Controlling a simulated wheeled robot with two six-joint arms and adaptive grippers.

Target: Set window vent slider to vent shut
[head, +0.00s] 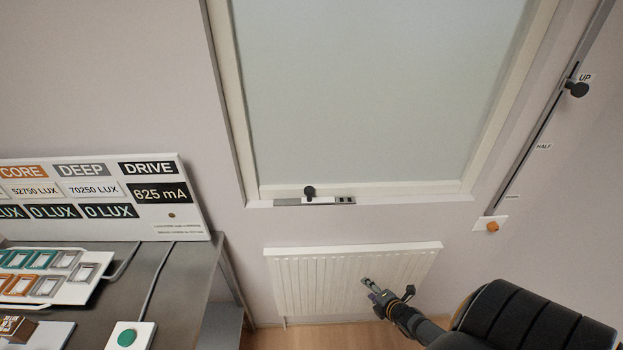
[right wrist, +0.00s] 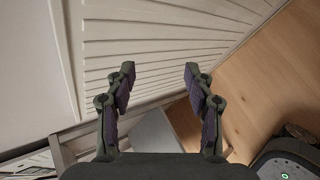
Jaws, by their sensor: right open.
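The window vent slider (head: 322,201) is a slim grey and white strip on the bottom rail of the window frame in the head view. Its dark round knob (head: 309,191) stands left of the strip's middle, and small dark slots show at its right end. My right gripper (head: 368,284) is below and to the right of the slider, in front of the radiator, touching nothing that I can see. In the right wrist view its two fingers (right wrist: 159,75) are apart with nothing between them. My left gripper is not in view.
A white radiator (head: 350,262) is on the wall under the window (head: 375,80). A grey bench (head: 185,270) with button panels and a label board (head: 172,170) stands at the left. A vertical rail with a dark knob (head: 577,88) runs at the right. The wall around the slider is clear.

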